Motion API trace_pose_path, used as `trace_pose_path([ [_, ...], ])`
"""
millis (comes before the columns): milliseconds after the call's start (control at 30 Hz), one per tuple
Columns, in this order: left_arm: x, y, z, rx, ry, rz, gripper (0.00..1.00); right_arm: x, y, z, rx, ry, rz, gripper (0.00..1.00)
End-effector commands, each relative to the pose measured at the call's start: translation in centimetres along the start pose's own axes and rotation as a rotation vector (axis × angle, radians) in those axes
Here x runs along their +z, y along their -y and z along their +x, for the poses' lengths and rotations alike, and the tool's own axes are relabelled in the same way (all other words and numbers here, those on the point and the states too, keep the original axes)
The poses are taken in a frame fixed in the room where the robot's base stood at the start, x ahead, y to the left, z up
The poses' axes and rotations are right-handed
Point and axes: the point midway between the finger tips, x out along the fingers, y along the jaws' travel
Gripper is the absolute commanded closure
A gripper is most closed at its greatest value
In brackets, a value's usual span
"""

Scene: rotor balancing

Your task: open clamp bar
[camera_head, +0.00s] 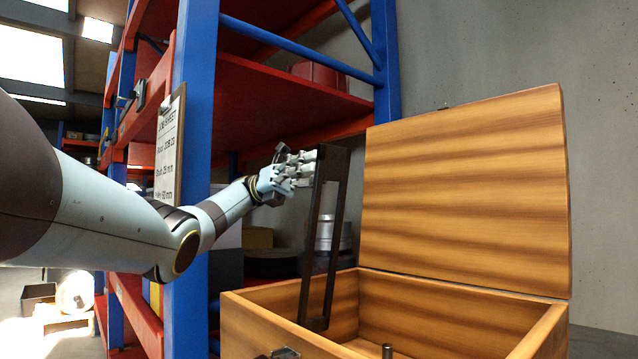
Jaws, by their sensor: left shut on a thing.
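The clamp bar (335,238) is a dark, long narrow frame with an open slot. It stands almost upright, leaning slightly, with its lower end inside the left part of the wooden box (285,301). My left gripper (303,168) is shut on the clamp bar near its top end. My left arm reaches in from the left to hold it. The box's lid (463,190) stands open behind it. A small dark post (387,351) shows inside the box at the bottom edge of the picture. My right gripper is not in view.
A blue and red shelf rack (198,90) stands behind my left arm, with a clipboard sheet (168,150) hanging on its upright. Metal cylinders (326,232) sit on a shelf behind the bar. A plain grey wall (605,150) is at the right.

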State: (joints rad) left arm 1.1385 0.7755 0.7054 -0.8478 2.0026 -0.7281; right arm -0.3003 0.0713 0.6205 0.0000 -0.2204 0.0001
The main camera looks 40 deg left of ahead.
Motion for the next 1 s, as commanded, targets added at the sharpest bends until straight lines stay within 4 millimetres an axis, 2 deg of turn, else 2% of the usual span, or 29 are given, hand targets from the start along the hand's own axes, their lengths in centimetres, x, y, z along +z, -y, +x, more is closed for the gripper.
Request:
trace_pose_path([
  [367, 0.0, 0.0, -0.1, 0.0, 0.0, -0.003, 1.0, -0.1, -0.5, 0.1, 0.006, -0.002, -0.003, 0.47],
  [400, 0.0, 0.0, -0.1, 0.0, 0.0, -0.003, 0.68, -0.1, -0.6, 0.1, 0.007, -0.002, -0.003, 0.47],
  [567, 0.0, 0.0, -0.1, 0.0, 0.001, -0.002, 0.47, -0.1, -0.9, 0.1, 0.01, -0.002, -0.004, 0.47],
  [867, 0.3, 0.1, -0.1, 0.0, 0.002, 0.0, 0.47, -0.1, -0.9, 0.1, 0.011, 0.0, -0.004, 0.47],
  [1000, 2.0, 0.8, 0.3, -0.001, 0.001, 0.004, 0.47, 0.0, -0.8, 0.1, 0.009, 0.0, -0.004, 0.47],
])
